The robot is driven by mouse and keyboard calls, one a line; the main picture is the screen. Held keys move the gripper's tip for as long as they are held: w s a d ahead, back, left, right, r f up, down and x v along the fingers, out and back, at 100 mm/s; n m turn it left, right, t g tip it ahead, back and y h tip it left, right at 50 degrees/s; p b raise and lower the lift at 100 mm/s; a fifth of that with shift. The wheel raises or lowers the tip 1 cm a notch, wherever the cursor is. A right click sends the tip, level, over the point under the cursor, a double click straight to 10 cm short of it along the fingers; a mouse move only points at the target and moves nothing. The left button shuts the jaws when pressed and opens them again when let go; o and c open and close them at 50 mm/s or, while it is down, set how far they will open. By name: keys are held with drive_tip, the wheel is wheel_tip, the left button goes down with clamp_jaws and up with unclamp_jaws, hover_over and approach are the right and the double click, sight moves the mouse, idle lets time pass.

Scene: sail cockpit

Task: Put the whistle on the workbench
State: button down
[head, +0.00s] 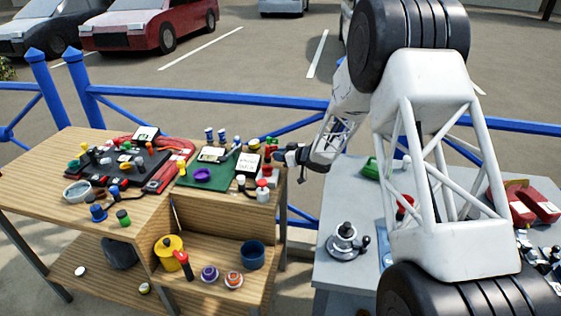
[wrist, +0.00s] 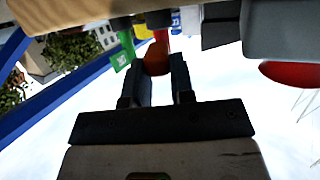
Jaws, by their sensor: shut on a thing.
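My gripper (head: 281,156) reaches left from the grey table side to the right end of the wooden bench (head: 45,185), a little above its top edge. In the wrist view my gripper (wrist: 157,66) is shut on a small orange thing (wrist: 156,58) between the fingertips. I cannot tell for sure whether it is the whistle. In the head view the held thing is too small to make out. The grey table (head: 325,215) stands at the right, partly hidden by my arm. I cannot tell which of the two is the workbench.
A black tray (head: 150,163) and a green board (head: 215,181) with several small items crowd the bench top. A yellow pot (head: 168,250) and a blue cup (head: 252,254) stand on its lower shelf. A metal fitting (head: 345,240) stands on the grey table. Blue railing (head: 230,98) runs behind.

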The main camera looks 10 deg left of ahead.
drive_tip(key=shift+f, duration=1.4)
drive_tip(key=shift+f, duration=0.1)
drive_tip(key=c, duration=1)
unclamp_jaws()
drive_tip(key=shift+v, duration=3.8)
